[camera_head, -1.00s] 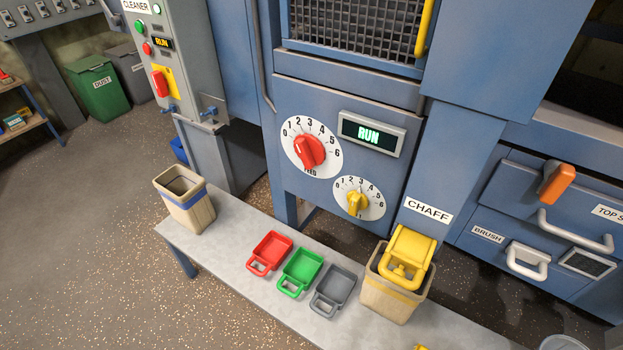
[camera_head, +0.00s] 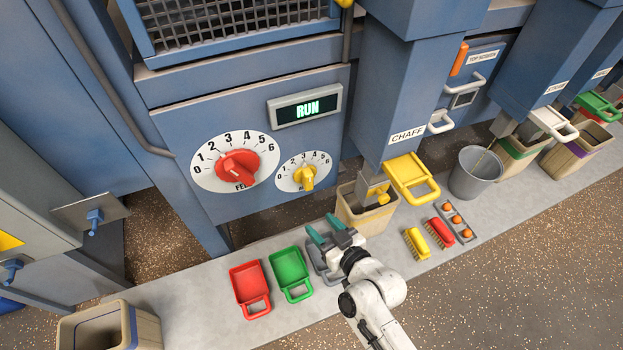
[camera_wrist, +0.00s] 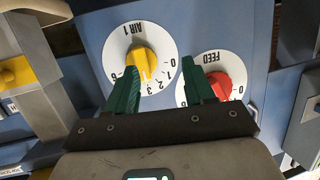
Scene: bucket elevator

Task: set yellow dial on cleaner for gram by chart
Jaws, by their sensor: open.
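The yellow dial (camera_head: 307,178) has a white 0–6 face on the blue cleaner panel, to the lower right of the larger red FEED dial (camera_head: 238,166). The wrist view shows the yellow dial (camera_wrist: 143,62) upside down, labelled AIR 1, with the red dial (camera_wrist: 221,85) beside it. Its pointer seems to lie near the middle numbers; the exact setting is unclear. My gripper (camera_head: 323,228) is open and empty, below and in front of the yellow dial, apart from it. In the wrist view its green fingers (camera_wrist: 163,85) point towards the dials. No gram chart is readable here.
A RUN display (camera_head: 305,106) sits above the dials. Below are a bench (camera_head: 180,305), red (camera_head: 250,285) and green (camera_head: 290,272) scoops, and a grey scoop partly behind my gripper.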

